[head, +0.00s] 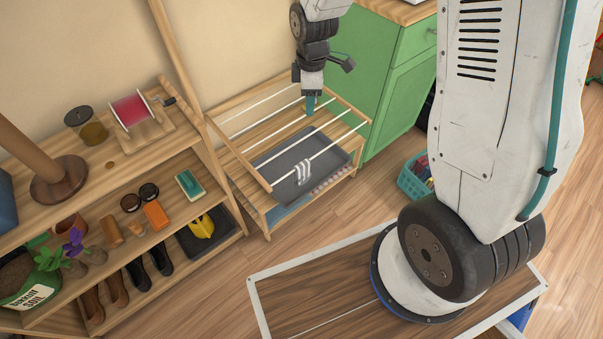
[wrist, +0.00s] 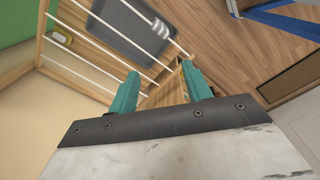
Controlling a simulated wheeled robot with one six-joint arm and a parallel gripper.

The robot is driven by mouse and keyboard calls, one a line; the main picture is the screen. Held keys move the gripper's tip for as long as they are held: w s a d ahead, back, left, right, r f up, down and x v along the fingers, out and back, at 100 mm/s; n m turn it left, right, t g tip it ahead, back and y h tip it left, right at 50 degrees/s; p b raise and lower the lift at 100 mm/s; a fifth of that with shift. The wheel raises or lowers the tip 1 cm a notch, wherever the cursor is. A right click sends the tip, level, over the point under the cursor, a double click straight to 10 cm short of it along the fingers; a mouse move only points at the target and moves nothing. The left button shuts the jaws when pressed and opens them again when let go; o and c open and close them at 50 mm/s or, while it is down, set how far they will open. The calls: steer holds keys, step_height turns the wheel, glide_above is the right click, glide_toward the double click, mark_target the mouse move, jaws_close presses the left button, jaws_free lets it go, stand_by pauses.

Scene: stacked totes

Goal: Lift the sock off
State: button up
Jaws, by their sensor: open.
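A small white striped sock (head: 303,171) hangs over a white rod of the wooden drying rack (head: 262,183), toward its front right. The sock also shows in the wrist view (wrist: 160,29), near the top, beside a grey tray. My gripper (head: 310,112) points down above the rack's back part, behind the sock and apart from it. In the wrist view its two teal fingers (wrist: 155,92) are spread with nothing between them. The sock's lower end lies against the view of the grey tray below, and I cannot tell whether it touches it.
A grey tray (head: 268,152) sits under the rods. Several white rods cross the rack. A green cabinet (head: 393,85) stands close on the right, with a teal basket (head: 413,183) on the floor. Shelves with shoes and pots (head: 222,215) stand on the left. Floor in front of the rack is clear.

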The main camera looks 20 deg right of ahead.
mark_target(302, 164)
steer(key=f+n, duration=0.2)
steer(key=f, duration=0.9)
steer(key=w+f+n, duration=0.1)
steer(key=f+n, duration=0.2)
steer(key=f, duration=0.8)
steer(key=w+a+f+n, duration=0.1)
steer(key=f+n, duration=0.1)
steer(key=f, duration=1)
steer(key=shift+a+n, duration=0.1)
steer(key=shift+n, duration=0.3)
steer(key=c, duration=1)
